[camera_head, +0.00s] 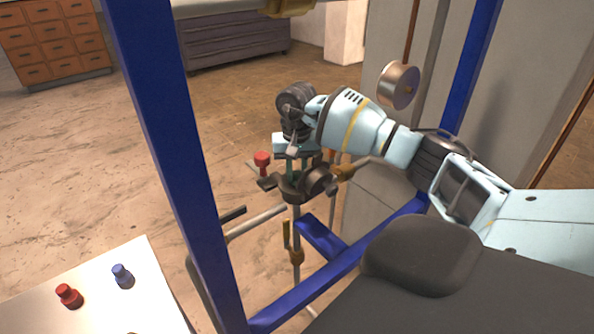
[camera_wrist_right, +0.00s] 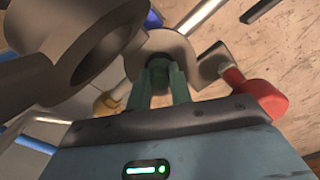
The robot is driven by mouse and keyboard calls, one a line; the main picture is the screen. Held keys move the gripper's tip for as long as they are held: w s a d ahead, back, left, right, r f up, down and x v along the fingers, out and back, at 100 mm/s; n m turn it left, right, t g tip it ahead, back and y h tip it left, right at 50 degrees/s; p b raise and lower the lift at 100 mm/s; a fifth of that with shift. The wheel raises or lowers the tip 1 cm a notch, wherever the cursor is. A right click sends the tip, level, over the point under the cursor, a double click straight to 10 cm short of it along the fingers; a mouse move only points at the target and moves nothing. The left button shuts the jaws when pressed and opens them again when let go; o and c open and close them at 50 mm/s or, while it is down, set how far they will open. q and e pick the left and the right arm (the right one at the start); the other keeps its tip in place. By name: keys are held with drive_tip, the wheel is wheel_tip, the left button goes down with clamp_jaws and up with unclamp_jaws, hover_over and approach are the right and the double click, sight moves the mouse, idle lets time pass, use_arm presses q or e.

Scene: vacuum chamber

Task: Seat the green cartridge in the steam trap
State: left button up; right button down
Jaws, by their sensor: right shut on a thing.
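My right gripper (camera_head: 297,172) reaches in from the right and points down at the steam trap (camera_head: 295,188), a dark grey-brown body on a vertical pipe. In the right wrist view, the two pale green fingers of the right gripper (camera_wrist_right: 158,84) are shut on the dark green cartridge (camera_wrist_right: 158,70). The cartridge's far end is at the round grey body of the steam trap (camera_wrist_right: 160,42), and I cannot tell how deep it sits. The cartridge is mostly hidden by the fingers in the head view. My left gripper is not in view.
A red knob (camera_head: 262,158) stands left of the trap, and also shows in the wrist view (camera_wrist_right: 262,97). Blue frame posts (camera_head: 165,150) surround the pipework. A white table (camera_head: 110,275) at bottom left bears a red piece (camera_head: 69,296) and a blue piece (camera_head: 122,276).

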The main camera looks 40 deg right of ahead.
sight(296, 173)
drive_tip(key=shift+f, duration=0.2)
drive_tip(key=c, duration=1.3)
unclamp_jaws()
drive_tip(key=shift+o, duration=0.2)
drive_tip(key=shift+r, duration=0.5)
wheel_tip(296, 173, up, 12)
drive_tip(key=shift+f, duration=0.25)
